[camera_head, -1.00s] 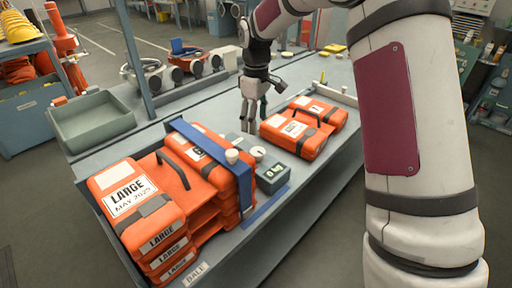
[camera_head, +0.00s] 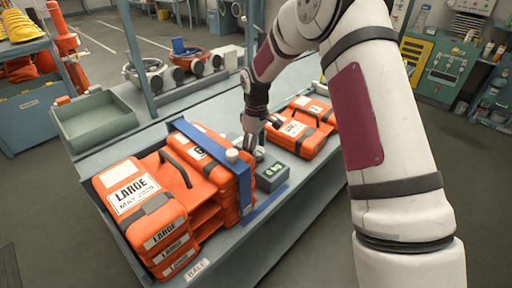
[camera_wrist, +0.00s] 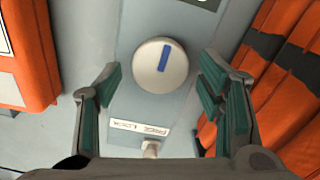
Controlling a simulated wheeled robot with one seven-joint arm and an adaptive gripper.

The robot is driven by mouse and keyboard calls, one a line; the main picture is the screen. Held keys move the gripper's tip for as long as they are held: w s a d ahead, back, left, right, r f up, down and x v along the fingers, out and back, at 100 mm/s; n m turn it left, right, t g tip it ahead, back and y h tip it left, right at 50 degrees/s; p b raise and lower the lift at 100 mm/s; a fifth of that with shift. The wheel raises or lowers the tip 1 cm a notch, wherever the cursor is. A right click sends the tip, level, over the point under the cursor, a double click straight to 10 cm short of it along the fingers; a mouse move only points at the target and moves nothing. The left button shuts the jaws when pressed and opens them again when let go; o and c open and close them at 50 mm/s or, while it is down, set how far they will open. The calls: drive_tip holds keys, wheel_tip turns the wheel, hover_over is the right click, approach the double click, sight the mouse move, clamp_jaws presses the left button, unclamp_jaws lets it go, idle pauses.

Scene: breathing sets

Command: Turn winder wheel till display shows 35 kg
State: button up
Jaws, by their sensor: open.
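The winder wheel (camera_wrist: 160,75) is a round white knob with a blue stripe on a grey box, seen from above in the wrist view. The stripe is nearly upright in the picture, leaning slightly right. My gripper (camera_wrist: 159,66) is open, with a finger on each side of the wheel and gaps between. In the head view my gripper (camera_head: 252,144) is low over the wheel and partly hides it. The dark display box (camera_head: 272,175) shows a small number that seems to be 0 kg. A small lever (camera_wrist: 150,148) stands by a label seeming to read FREE and LOCK.
Orange packs labelled LARGE (camera_head: 140,195) are stacked left under a blue strap (camera_head: 210,140). A white knob (camera_head: 232,155) stands close to my gripper. More orange packs (camera_head: 302,130) lie to the right. A grey-green tray (camera_head: 95,122) is at the left.

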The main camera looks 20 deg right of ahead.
drive_tip(key=c, duration=1.1)
drive_tip(key=shift+c, duration=0.2)
drive_tip(key=shift+m, duration=0.4)
drive_tip(key=m+b, duration=0.2)
drive_tip(key=m, duration=0.2)
drive_tip(key=shift+w+d+m, duration=0.1)
drive_tip(key=shift+m, duration=0.2)
drive_tip(key=m+b, duration=0.1)
drive_tip(key=m, duration=0.4)
drive_tip(key=shift+d, duration=0.15)
drive_tip(key=shift+m, duration=0.3)
drive_tip(key=o, duration=1.1)
drive_tip(key=shift+o, duration=0.2)
